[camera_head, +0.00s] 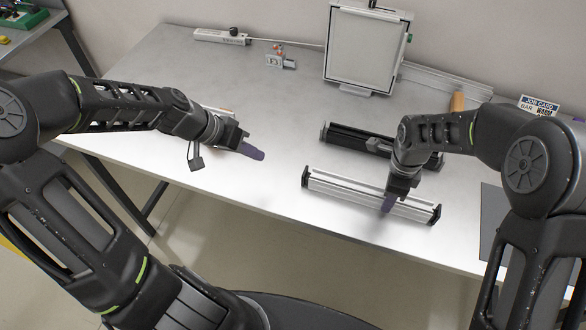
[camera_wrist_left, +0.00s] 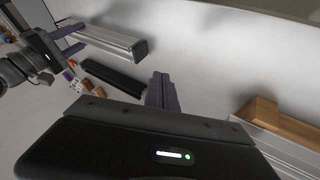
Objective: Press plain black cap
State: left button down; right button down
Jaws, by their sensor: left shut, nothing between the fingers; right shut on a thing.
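A silver bar (camera_head: 345,190) lies across the front of the table, with a black cap at its left end (camera_head: 305,177) and another at its right end (camera_head: 436,214). I cannot tell which cap is the plain one. My right gripper (camera_head: 388,203) is shut on the silver bar, right of its middle. The left wrist view also shows the bar (camera_wrist_left: 105,36) with a black end cap (camera_wrist_left: 140,50). My left gripper (camera_head: 254,153) is shut and empty above the table, left of the bar and apart from it. Its closed purple fingers show in its wrist view (camera_wrist_left: 162,92).
A black bar (camera_head: 350,139) lies behind the silver one. A pale framed panel (camera_head: 362,48) stands at the back. A wooden block (camera_head: 457,102) and a job card (camera_head: 539,105) are at the back right. A white strip (camera_head: 213,36) lies back left.

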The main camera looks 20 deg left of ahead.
aim_at(305, 176)
pick_arm(q)
jog(key=x, duration=0.9)
jog(key=shift+w+d+f, duration=0.1)
jog(key=shift+d+f, duration=0.15)
jog(key=shift+d, duration=0.05)
jog(key=d, duration=0.3)
jog(key=shift+d+f, duration=0.1)
jog(key=shift+f, duration=0.05)
jog(key=shift+d, duration=0.4)
